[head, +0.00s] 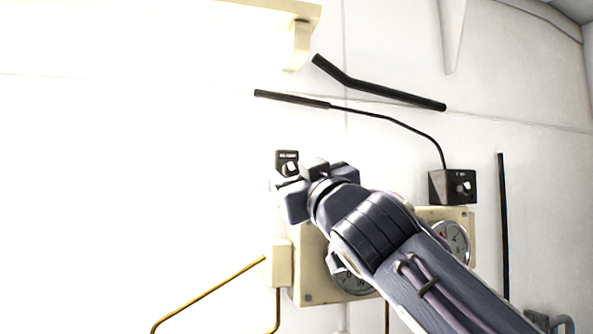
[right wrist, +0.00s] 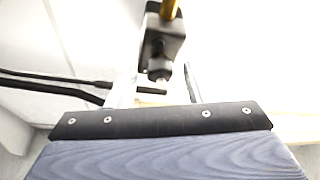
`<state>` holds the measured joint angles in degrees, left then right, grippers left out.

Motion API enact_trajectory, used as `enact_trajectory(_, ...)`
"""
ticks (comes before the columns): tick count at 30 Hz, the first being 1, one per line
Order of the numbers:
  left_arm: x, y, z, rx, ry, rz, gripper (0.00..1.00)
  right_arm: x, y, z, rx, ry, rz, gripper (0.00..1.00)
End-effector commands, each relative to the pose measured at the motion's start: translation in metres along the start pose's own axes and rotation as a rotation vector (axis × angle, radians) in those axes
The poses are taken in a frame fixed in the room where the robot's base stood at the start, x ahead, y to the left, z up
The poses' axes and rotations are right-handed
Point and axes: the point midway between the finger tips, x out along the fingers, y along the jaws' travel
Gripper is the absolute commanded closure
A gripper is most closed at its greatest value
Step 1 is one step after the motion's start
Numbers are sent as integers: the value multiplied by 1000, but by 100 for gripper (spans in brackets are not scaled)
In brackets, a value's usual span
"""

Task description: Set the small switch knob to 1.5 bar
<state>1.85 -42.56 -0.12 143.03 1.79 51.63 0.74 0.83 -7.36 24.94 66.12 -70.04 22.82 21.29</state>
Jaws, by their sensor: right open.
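A small black switch box (head: 287,156) with a pale label and a light knob (head: 289,169) is on the white wall, at the centre of the head view. My right gripper (head: 284,186) is just below and in front of it, and partly covers it. In the right wrist view a dark box (right wrist: 168,40) with a knob (right wrist: 158,72) shows between the spread fingers of my right gripper (right wrist: 157,85). The gripper is open; I cannot tell whether a finger touches the knob. The knob's setting is not readable. My left gripper is not in view.
A larger black box (head: 440,188) with a knob and cable is at the right. A cream panel (head: 309,268) carries a lower gauge (head: 352,282) and a right gauge (head: 452,239), partly behind my arm. A yellow pipe (head: 210,292) runs at lower left. A cream bracket (head: 298,45) juts out above.

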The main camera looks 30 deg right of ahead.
Motion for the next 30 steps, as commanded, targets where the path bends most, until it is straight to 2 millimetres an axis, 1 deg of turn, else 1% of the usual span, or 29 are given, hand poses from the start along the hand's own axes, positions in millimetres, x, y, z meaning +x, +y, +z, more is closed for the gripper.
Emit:
enact_trajectory(3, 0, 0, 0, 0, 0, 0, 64, 0, 0, 0, 0, 0, 0, 53)
enact_trajectory(13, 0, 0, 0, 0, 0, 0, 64, 0, 0, 0, 0, 0, 0, 96)
enact_trajectory(14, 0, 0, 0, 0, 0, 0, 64, 0, 0, 0, 0, -1, 0, 98)
enact_trajectory(20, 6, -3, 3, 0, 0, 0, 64, -1, -1, 2, 20, 0, 8, 98)
enact_trajectory(25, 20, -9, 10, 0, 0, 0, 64, -2, -3, 5, 84, 1, 34, 98)
enact_trajectory(30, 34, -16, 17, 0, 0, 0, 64, -2, -5, 4, 189, 1, 75, 98)
